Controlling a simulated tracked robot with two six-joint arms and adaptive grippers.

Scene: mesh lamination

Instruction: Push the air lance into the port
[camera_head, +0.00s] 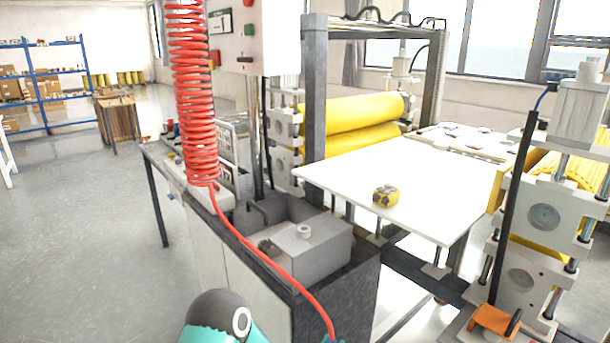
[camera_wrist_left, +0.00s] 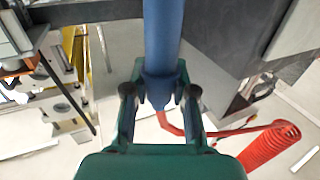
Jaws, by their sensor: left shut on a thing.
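The air lance is a blue rod (camera_wrist_left: 162,40) in the left wrist view, running from the top edge down to a tapered end. My left gripper (camera_wrist_left: 160,94), green with dark fingers, is shut on it near that end. A red hose (camera_wrist_left: 172,126) shows just below the rod's end. In the head view, the red hose (camera_head: 262,257) hangs from a coil (camera_head: 190,95) and runs to the bottom edge, where the lance is out of frame. I cannot make out the port in either view. My right gripper is not in view.
A grey bench (camera_head: 352,290) carries a grey box (camera_head: 325,245) with a small white cylinder (camera_head: 303,231). Open floor (camera_head: 80,230) lies left.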

